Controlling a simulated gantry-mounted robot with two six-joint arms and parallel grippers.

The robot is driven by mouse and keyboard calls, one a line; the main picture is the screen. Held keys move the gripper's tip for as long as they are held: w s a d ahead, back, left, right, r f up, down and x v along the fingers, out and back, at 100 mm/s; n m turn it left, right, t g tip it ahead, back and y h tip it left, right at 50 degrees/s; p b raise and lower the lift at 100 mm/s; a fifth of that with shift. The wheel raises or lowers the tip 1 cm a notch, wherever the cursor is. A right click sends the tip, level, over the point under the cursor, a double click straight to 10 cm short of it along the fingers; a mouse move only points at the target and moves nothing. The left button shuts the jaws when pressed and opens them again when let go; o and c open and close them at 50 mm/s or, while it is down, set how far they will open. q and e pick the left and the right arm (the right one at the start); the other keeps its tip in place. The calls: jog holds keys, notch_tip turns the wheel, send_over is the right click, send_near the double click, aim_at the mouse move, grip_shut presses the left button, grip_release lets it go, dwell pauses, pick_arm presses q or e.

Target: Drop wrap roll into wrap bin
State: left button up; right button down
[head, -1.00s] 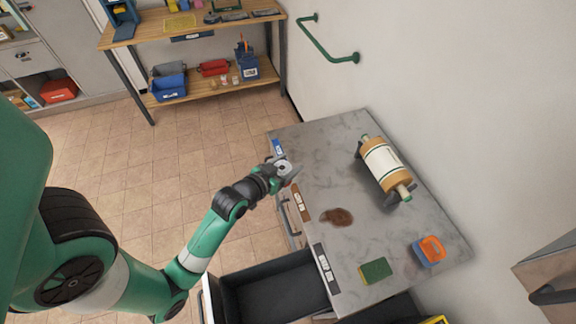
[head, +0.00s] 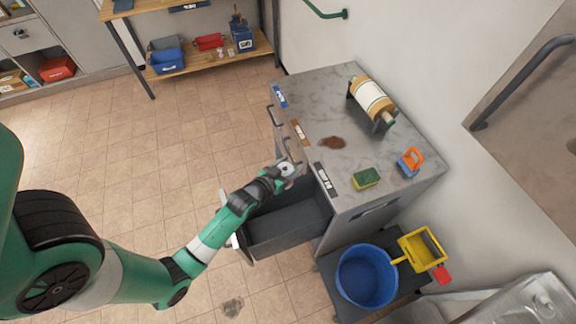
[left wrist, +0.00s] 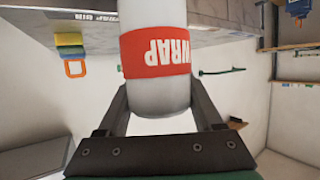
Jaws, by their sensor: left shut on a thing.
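My left gripper (head: 291,172) is shut on the wrap roll (left wrist: 155,97), a white cylinder with a red band lettered "WRAP" in the left wrist view. In the head view the roll's pale round end (head: 286,168) shows at the fingers. The gripper is by the cabinet's front, at the far side of an open dark drawer (head: 283,222). This drawer pulls out under a dark label (head: 326,180), too small to read for certain. The drawer's visible floor looks empty. My right gripper is not in view.
The grey cabinet top (head: 345,120) holds a paper roll on a stand (head: 373,101), a brown stain, a green sponge (head: 366,178) and an orange-handled brush (head: 411,161). A blue bucket (head: 367,275) and yellow wringer (head: 422,249) stand at right. The tiled floor at left is clear.

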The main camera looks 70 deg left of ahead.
pick_arm(q)
notch_tip(320, 180, down, 6)
jog(key=b, duration=0.5)
jog(key=shift+d+r, duration=0.1)
jog(key=shift+r, duration=0.1)
jog(key=shift+r, duration=0.1)
jog(key=o, duration=1.4)
jog(key=shift+c, duration=0.2)
jog(key=shift+s, duration=0.1)
jog(key=p+v, duration=0.3)
jog(key=v, duration=0.8)
jog(key=shift+s+d, duration=0.15)
jog(key=shift+s, duration=0.05)
jog(key=shift+r, duration=0.1)
